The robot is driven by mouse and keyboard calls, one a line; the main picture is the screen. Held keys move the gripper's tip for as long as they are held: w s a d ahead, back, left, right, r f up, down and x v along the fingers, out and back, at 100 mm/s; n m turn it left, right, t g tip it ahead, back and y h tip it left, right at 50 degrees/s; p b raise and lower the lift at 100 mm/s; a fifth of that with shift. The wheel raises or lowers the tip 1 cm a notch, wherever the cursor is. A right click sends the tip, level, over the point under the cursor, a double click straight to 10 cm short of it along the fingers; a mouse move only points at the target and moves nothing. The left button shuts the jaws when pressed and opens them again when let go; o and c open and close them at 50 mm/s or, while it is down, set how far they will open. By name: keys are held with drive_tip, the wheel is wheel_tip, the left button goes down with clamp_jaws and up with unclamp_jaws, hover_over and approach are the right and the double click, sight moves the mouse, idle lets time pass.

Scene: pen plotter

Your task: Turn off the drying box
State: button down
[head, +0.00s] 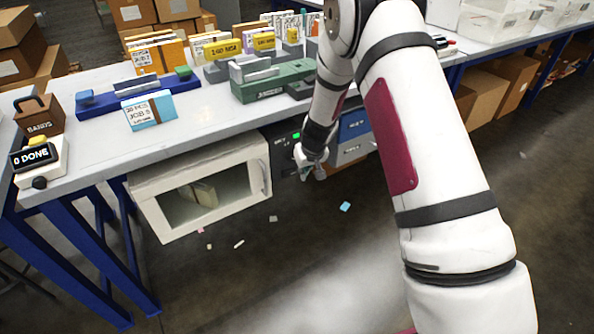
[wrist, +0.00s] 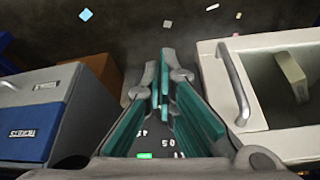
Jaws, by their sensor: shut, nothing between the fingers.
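The drying box (head: 150,205) is a white box with a dark window and a bar handle, under the table's front edge. A pale block (head: 204,194) shows inside it; its door looks closed. To its right is a dark control panel (head: 280,150) with a lit green light (head: 296,135). In the wrist view the green light (wrist: 144,155) and white dial numbers show below my fingers; the knob is hidden. My gripper (head: 311,168) is shut and empty, in front of the panel. In the wrist view it (wrist: 164,75) sits between the box handle (wrist: 234,80) and the blue-grey drawers.
Blue and grey drawers (head: 352,140) are close right of the panel. The white table (head: 215,125) above carries coloured trays, cards and a "0 DONE" counter (head: 35,155). Paper scraps (head: 345,206) lie on the floor, which is otherwise open in front of the box.

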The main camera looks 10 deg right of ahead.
sight(289, 173)
drive_tip(key=shift+d, duration=0.1)
drive_tip(key=shift+f, duration=0.15)
drive_tip(key=w+f+b, duration=0.3)
drive_tip(key=w+f, duration=0.4)
drive_tip(key=f, duration=0.2)
drive_tip(key=shift+w+a, duration=0.3)
drive_tip(key=shift+a, duration=0.1)
idle(0.4)
